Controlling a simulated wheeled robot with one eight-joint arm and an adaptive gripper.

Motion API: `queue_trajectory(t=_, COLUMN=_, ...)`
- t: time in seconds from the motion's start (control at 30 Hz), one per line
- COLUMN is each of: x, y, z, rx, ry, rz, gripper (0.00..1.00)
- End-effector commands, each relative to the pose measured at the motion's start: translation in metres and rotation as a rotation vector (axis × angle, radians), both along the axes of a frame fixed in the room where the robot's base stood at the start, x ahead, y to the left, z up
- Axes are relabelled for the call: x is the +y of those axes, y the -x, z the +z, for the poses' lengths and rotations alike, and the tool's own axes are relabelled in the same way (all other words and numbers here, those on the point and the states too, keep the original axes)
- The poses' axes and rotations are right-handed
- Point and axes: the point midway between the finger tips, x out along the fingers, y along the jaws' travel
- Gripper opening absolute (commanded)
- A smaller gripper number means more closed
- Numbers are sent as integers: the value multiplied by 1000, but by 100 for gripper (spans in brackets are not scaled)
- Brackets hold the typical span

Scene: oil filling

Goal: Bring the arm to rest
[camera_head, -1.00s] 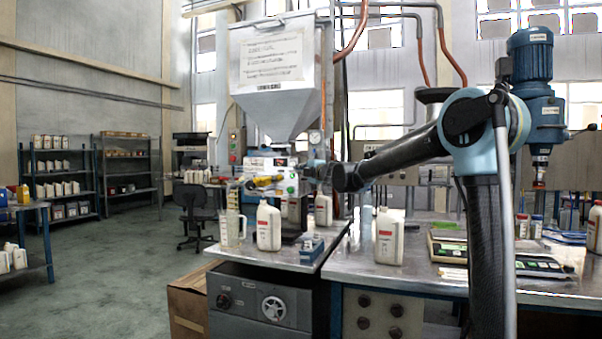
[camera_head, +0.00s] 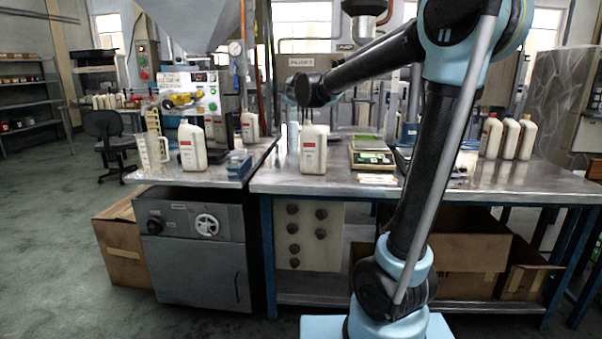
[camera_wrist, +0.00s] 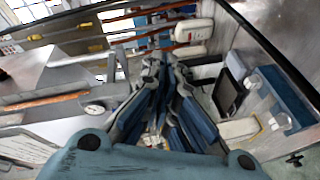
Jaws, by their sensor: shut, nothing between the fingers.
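My arm rises from its light blue base at the lower right of the head view, with the elbow high and the forearm reaching left. My gripper is at the forearm's end, above the near edge of the bench; its fingers are small and dark in the head view. In the wrist view my gripper (camera_wrist: 160,82) shows its blue and grey fingers drawn together, with nothing held. A white jug with a red label (camera_head: 313,152) stands upright on the bench just below the arm's end. I cannot tell the exact gap between them.
On the left stand another jug (camera_head: 193,147), a clear measuring jug (camera_head: 152,148) and the filling machine (camera_head: 190,95). The floor at left is clear around a chair (camera_head: 108,135).

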Motion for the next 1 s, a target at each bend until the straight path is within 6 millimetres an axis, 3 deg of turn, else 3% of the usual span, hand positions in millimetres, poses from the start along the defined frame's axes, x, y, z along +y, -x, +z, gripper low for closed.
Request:
queue_trajectory(t=0.03, x=-30, y=11, z=-12, rx=45, ry=-32, rz=-61, gripper=0)
queue_trajectory(t=0.2, x=-114, y=53, z=-58, rx=207, ry=-146, rz=-255, gripper=0)
queue_trajectory(t=0.37, x=-179, y=107, z=-110, rx=363, ry=-255, rz=-429, gripper=0)
queue_trajectory(t=0.5, x=-224, y=162, z=-159, rx=502, ry=-352, rz=-571, gripper=0)
queue_trajectory(t=0.73, x=-269, y=266, z=-243, rx=740, ry=-510, rz=-786, gripper=0)
queue_trajectory(t=1.0, x=-279, y=389, z=-336, rx=1027, ry=-684, rz=-990, gripper=0)
